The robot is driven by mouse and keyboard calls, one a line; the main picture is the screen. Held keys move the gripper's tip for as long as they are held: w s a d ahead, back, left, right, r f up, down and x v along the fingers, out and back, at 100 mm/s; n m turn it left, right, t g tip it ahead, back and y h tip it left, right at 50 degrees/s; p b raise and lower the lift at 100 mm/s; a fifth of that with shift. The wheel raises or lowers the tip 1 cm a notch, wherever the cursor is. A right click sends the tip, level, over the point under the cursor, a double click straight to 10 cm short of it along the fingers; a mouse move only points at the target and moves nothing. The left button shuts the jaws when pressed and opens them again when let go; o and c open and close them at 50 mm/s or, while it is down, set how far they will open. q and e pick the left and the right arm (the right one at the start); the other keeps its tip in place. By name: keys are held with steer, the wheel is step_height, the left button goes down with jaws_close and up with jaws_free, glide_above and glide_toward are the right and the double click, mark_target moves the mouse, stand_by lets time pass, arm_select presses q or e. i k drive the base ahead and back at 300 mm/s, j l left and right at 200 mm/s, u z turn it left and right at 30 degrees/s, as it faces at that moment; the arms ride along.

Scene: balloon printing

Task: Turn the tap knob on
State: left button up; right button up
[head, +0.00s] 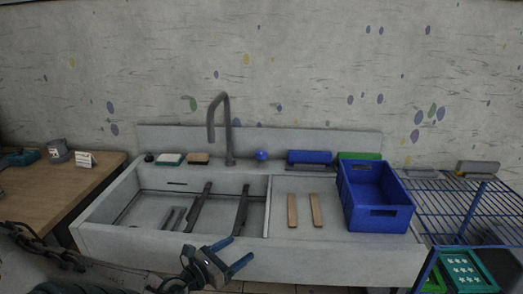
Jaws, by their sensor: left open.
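A grey tap (222,130) with a curved spout rises from the back ledge of the sink (250,249). A small round blue knob (262,155) sits on the ledge just right of the tap's base. A small dark round thing (149,157) sits at the ledge's left end; I cannot tell what it is. My left gripper (241,247) has blue fingers and is open and empty. It shows low in the picture, in front of the sink's front wall and well apart from the tap and the blue knob. My right gripper is not in view.
A blue crate (377,214) stands on the sink's right side, beside two wooden strips (292,210). Dark bars (200,208) lie across the left basin. Sponges (169,159) and a blue block (309,157) line the ledge. A wooden table (50,185) is left, a blue wire rack (455,205) right.

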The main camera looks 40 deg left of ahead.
mark_target(262, 155)
steer(key=i+j, duration=0.3)
steer(key=j, duration=0.15)
steer(key=i+j, duration=0.25)
steer(key=j, duration=0.2)
steer(key=i+j, duration=0.3)
steer(key=j, duration=0.15)
steer(key=i+j, duration=0.25)
steer(key=j, duration=0.2)
